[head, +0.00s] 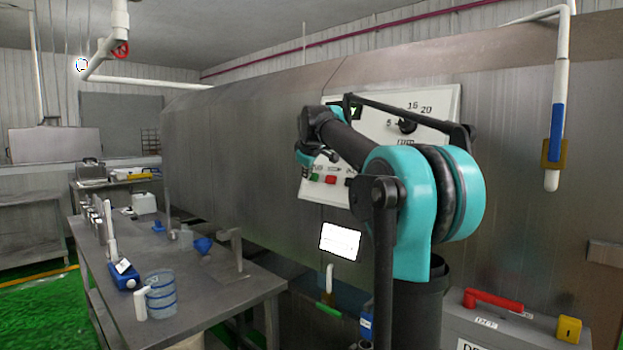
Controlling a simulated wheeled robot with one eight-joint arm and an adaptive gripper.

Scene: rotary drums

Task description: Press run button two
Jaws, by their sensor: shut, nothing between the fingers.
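A white control panel (440,117) is mounted on the side of the large steel drum. It carries a dark dial (407,126) marked 5, 16 and 20. My gripper (332,156) is small, dark and partly hidden by my wrist, just above these buttons. It is shut and empty. I cannot tell whether it touches the panel. My arm hides the panel's middle and lower right.
A steel table (215,290) at left holds blue-banded dishes (160,292), a blue box (124,276) and a metal stand (233,250). A grey case (500,325) with a red handle is at lower right. A white pipe (557,100) with a blue sleeve hangs at right.

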